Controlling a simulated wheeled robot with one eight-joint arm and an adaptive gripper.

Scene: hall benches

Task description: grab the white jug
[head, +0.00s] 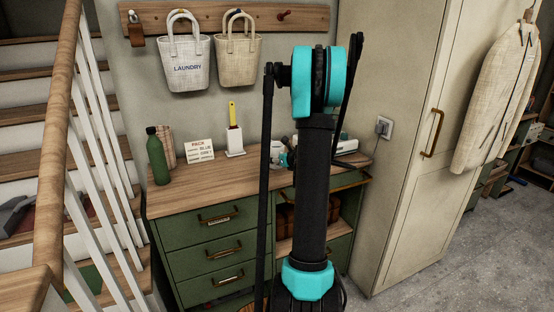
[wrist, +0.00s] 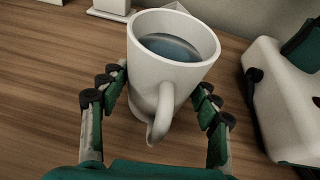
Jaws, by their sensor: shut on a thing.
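The white jug (wrist: 160,75) stands upright in the middle of the wrist view. It has a round open rim, a handle facing me, and a blue-grey surface inside. My gripper (wrist: 161,84) has one finger on each side of the jug and is shut on its body, with the handle between the fingers. Whether the jug's base touches the wooden bench top (wrist: 45,75) cannot be told.
A white and green appliance (wrist: 285,100) stands close on the right. On the bench in the head view are a green bottle (head: 157,158), a sign card (head: 200,150) and a white block holding a yellow-handled item (head: 235,140). Bags hang above. Bare wood lies at the left.

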